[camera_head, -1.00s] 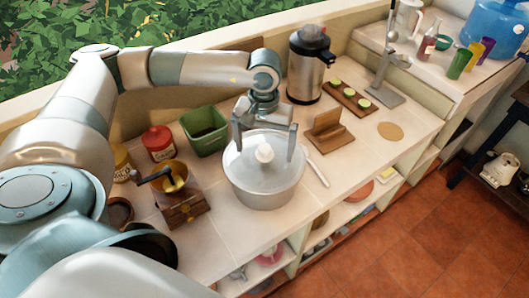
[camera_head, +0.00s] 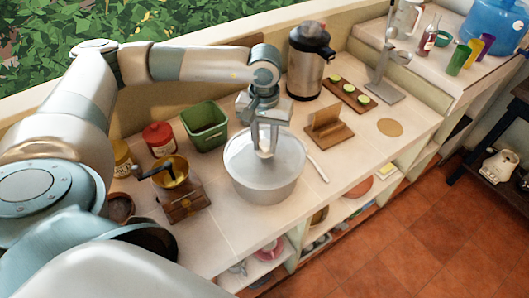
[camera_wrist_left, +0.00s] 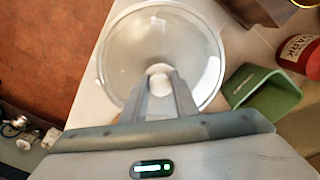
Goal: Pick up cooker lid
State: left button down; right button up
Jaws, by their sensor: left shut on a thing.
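The cooker lid (camera_head: 243,156) is a clear round lid with a white knob on top. It sits on a pale metal cooker pot (camera_head: 268,189) on the counter. My left gripper (camera_head: 265,151) is above the lid with its fingers closed on the knob. In the left wrist view, the gripper (camera_wrist_left: 160,84) has the white knob between its fingertips, and the lid (camera_wrist_left: 196,48) spreads around it. The fingers hide part of the knob. My right gripper is not in view.
A green bin (camera_head: 206,127), a red jar (camera_head: 159,139) and a coffee grinder (camera_head: 178,190) stand left of the pot. A steel dispenser (camera_head: 309,65) stands behind. A wooden holder (camera_head: 328,128) is at the right. The counter's front edge lies close to the pot.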

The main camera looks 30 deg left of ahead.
aim_at(267, 142)
pick_arm(q)
jog(key=shift+s+f, duration=0.25)
jog(key=shift+f, duration=0.15)
jog(key=shift+w+a+r+b, duration=0.1)
jog(key=shift+w+r+b, duration=0.2)
jog(key=shift+b, duration=0.35)
jog(key=r+b, duration=0.2)
jog(key=r, duration=0.1)
jog(key=shift+w+d+r, duration=0.2)
jog(key=shift+w, duration=0.2)
jog(key=w+d+r+b, duration=0.5)
jog(key=w+d+r, duration=0.2)
jog(key=w, duration=0.1)
jog(key=shift+w+d+r, duration=0.1)
jog(key=shift+r, duration=0.15)
jog(key=shift+r+p, duration=0.4)
jog(key=shift+r, duration=1.45)
